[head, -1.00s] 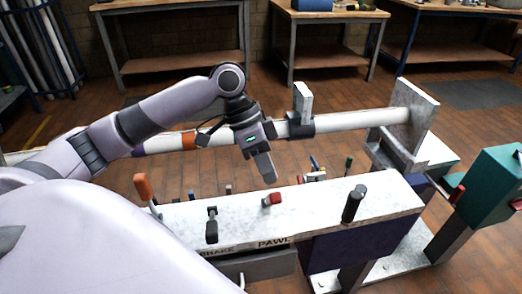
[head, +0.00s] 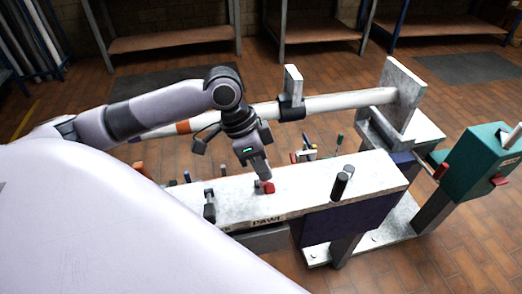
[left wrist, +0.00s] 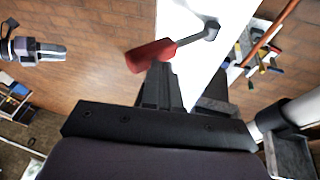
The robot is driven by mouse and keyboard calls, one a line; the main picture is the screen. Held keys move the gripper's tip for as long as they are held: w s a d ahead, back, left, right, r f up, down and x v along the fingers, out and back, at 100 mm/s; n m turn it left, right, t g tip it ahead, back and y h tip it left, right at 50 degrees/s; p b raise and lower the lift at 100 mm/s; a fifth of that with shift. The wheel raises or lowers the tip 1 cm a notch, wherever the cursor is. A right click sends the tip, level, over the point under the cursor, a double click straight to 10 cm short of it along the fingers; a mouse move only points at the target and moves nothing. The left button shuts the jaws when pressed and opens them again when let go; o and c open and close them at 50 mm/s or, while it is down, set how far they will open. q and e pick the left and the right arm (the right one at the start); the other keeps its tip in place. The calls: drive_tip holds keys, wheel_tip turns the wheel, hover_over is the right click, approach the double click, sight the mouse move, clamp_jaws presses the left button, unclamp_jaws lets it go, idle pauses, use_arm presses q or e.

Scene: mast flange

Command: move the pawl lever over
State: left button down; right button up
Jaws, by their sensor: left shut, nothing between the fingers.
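The pawl lever (head: 268,188) has a red grip and lies on the white bench top (head: 310,184), behind the PAWL lettering on the front edge. In the left wrist view its red grip (left wrist: 150,56) joins a grey shank running to a dark pivot at upper right. My left gripper (head: 267,177) is shut and empty, pointing down at the red grip. In the left wrist view its fingertips (left wrist: 161,67) are right beside the grip; I cannot tell whether they touch. A grey pronged part (left wrist: 38,48) at that view's left edge looks like my right gripper; its jaw state is unclear.
A dark upright lever (head: 209,205) stands left of the pawl lever, and a black post (head: 342,183) stands to its right. A white pole (head: 345,102) with a dark clamp runs behind the bench. Small tools lie behind it. A teal box (head: 482,165) stands at right.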

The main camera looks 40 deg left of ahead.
sight(265, 188)
use_arm(q)
drive_tip(key=shift+s+d+f+t+y+p, duration=0.15)
drive_tip(key=shift+s+d+t+y+p, duration=0.45)
drive_tip(key=shift+p, duration=1.55)
drive_tip(key=shift+s+d+f+p, duration=0.45)
drive_tip(key=shift+d+p, duration=0.2)
drive_tip(key=shift+p, duration=0.25)
drive_tip(key=shift+s+d+f+p, duration=0.15)
drive_tip(key=shift+d+f+p, duration=0.05)
drive_tip(key=shift+f+p, duration=0.2)
drive_tip(key=shift+s+f, duration=0.1)
drive_tip(key=shift+f, duration=0.1)
drive_tip(key=shift+g, duration=0.3)
drive_tip(key=r+p, duration=0.1)
drive_tip(key=p, duration=0.1)
drive_tip(key=w+a+r+p, duration=0.1)
drive_tip(key=r, duration=0.1)
drive_tip(key=r+p, duration=0.1)
drive_tip(key=p, duration=0.1)
drive_tip(key=shift+w+a+r+p, duration=0.25)
drive_tip(key=shift+a+p, duration=0.05)
drive_tip(key=shift+p, duration=0.05)
drive_tip(key=s+d+v, duration=0.1)
drive_tip(key=v, duration=0.8)
drive_tip(key=shift+s, duration=0.25)
